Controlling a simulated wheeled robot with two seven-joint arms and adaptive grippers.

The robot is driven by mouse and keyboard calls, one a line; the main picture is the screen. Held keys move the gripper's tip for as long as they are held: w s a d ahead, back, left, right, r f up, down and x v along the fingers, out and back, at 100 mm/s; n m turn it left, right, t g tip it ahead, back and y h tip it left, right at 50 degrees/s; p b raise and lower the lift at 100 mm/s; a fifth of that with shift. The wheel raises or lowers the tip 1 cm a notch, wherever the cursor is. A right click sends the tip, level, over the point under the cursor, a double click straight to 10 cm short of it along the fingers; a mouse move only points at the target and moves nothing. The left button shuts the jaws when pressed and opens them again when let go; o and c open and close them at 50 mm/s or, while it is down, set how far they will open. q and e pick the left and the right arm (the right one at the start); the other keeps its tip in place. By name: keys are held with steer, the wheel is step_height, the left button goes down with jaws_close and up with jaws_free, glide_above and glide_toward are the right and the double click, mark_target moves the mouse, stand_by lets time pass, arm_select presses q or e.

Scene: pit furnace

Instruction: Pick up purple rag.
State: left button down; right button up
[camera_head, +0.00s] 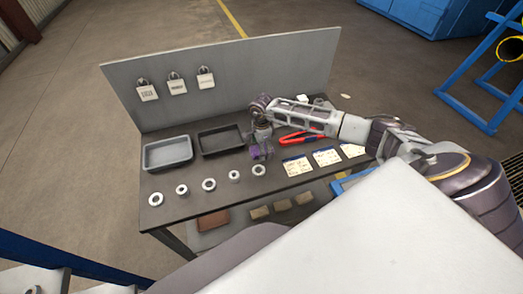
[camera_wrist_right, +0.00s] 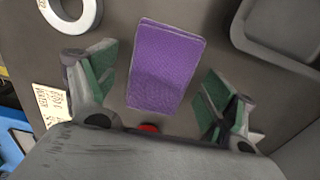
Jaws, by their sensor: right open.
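The purple rag (camera_wrist_right: 166,65) lies flat on the grey bench top, in the middle of the right wrist view. In the head view a small part of the rag (camera_head: 255,152) shows just below my right gripper. My right gripper (camera_wrist_right: 160,100) is open, with one green-padded finger on each side of the rag's near part. In the head view my right gripper (camera_head: 260,145) points down over the bench and covers most of the rag. I cannot tell whether the fingers touch the bench. My left gripper is not in view.
A grey tray (camera_head: 167,163) and a dark tray (camera_head: 203,151) stand left of the gripper. Several metal rings, one (camera_head: 259,170) close by, line the front edge. Red pliers (camera_head: 294,138) and paper tags (camera_head: 297,166) lie to the right. Padlocks (camera_head: 147,93) hang on the back panel.

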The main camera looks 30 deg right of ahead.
steer(key=c, duration=1.1)
steer(key=shift+r, duration=0.1)
step_height(320, 180, up, 10)
steer(key=b, duration=0.2)
stand_by(0.4)
steer(key=o, duration=0.3)
steer(key=shift+c, duration=1)
